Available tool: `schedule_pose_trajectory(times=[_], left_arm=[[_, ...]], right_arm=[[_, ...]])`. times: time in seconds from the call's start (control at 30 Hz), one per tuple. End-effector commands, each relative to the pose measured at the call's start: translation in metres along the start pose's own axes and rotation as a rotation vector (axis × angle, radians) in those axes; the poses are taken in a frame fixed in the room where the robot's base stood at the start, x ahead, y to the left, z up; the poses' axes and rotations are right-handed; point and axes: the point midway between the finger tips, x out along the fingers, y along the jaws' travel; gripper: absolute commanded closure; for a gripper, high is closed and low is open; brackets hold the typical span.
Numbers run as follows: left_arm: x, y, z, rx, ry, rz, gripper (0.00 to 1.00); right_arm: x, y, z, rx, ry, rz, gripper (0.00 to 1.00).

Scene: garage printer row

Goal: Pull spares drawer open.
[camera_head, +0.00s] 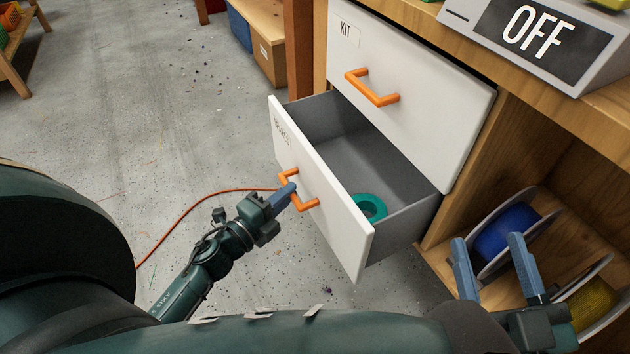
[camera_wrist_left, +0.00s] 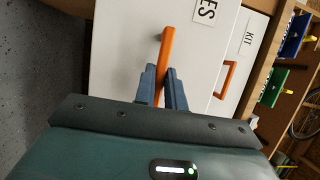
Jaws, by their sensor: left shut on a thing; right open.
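The spares drawer (camera_head: 330,218) is the lower white drawer and stands pulled out from the cabinet, with its grey inside showing. A green ring-shaped thing (camera_head: 369,207) lies in it. My left gripper (camera_head: 291,194) is shut on the drawer's orange handle (camera_head: 309,205). In the left wrist view the blue fingers (camera_wrist_left: 165,88) sit on both sides of the handle (camera_wrist_left: 166,55), and part of the drawer's label (camera_wrist_left: 205,10) shows. My right gripper (camera_head: 495,262) is open and empty, in front of the shelf at the lower right.
Above is the closed KIT drawer (camera_head: 410,80) with its orange handle (camera_head: 372,88). A grey box marked OFF (camera_head: 538,35) stands on the bench top. A blue spool (camera_head: 508,232) and a yellow spool (camera_head: 590,303) are on the lower shelf. An orange cable (camera_head: 190,203) lies on the otherwise open floor.

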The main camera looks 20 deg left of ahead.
Motion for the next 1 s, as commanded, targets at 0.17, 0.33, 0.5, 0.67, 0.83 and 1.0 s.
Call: schedule_pose_trajectory(times=[0.17,0.33,0.5,0.67,0.83,1.0], left_arm=[[-0.034,0.000,0.013,0.001,0.001,0.002,1.00],[-0.053,0.000,0.021,0.000,0.000,0.002,1.00],[-0.063,0.000,0.025,0.000,0.001,0.000,1.00],[-0.066,0.000,0.027,0.001,0.001,0.000,1.00],[-0.065,0.000,0.027,0.001,0.001,0.000,1.00],[-0.065,0.000,0.027,0.000,0.001,0.000,0.83]], right_arm=[[0.000,0.000,-0.001,0.001,-0.004,0.005,0.45],[0.000,0.000,0.000,-0.004,-0.004,0.007,0.45],[0.000,0.001,-0.001,-0.007,-0.004,0.009,0.45],[-0.001,0.001,0.000,-0.009,-0.004,0.010,0.45],[-0.001,0.001,0.000,-0.011,-0.005,0.008,0.45],[-0.001,0.001,0.000,-0.014,-0.006,0.005,0.45]])
